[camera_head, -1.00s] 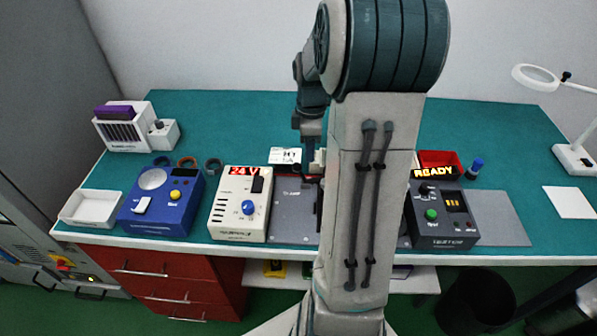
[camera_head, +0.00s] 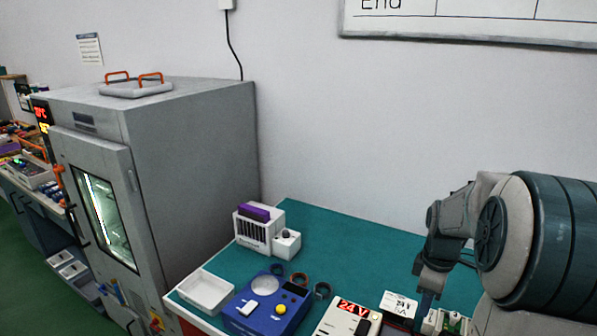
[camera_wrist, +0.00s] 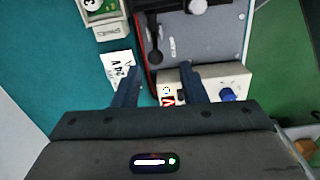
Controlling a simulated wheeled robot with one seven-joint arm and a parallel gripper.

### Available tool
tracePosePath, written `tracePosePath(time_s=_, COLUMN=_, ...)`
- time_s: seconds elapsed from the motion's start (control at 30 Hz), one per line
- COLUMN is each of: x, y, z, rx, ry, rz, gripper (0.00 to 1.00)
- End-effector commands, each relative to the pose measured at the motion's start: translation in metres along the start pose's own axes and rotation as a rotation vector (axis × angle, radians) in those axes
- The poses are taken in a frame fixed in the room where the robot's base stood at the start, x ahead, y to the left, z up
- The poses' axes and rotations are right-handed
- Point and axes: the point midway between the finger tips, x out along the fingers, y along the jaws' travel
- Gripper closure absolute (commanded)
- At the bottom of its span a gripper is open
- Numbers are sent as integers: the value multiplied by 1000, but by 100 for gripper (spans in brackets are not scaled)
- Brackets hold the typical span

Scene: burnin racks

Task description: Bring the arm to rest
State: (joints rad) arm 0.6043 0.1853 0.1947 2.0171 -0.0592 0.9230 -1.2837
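My gripper (camera_wrist: 158,75) is open in the wrist view. Its two dark fingers are apart with nothing held between them. It hangs above the teal bench (camera_head: 300,232), over the area of the cream 24V power unit (camera_head: 347,318) and a white card (camera_head: 400,304). The 24V unit also shows past the fingers in the wrist view (camera_wrist: 225,78), beside a grey plate (camera_wrist: 205,40). In the head view my arm fills the lower right, and the fingertips are hard to make out.
A tall grey chamber (camera_head: 190,150) with a lit window stands left of the bench. A white tray (camera_head: 207,292), a blue unit (camera_head: 262,308), a purple-topped rack (camera_head: 257,226) and several rings lie on the bench. The bench behind them is clear.

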Motion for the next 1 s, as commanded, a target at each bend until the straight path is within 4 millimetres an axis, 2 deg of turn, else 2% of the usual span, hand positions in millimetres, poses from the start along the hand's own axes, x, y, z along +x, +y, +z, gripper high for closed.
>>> tracePosePath(time_s=0.1, x=-24, y=-31, z=-19, rx=106, ry=2, rz=48, gripper=62)
tracePosePath(time_s=0.3, x=-56, y=-94, z=-42, rx=350, ry=48, rz=121, gripper=62)
tracePosePath(time_s=0.6, x=-76, y=-183, z=-50, rx=707, ry=196, rz=153, gripper=62)
tracePosePath(time_s=0.8, x=-76, y=-216, z=-47, rx=854, ry=268, rz=129, gripper=62)
tracePosePath(time_s=1.0, x=-75, y=-224, z=-46, rx=897, ry=286, rz=119, gripper=62)
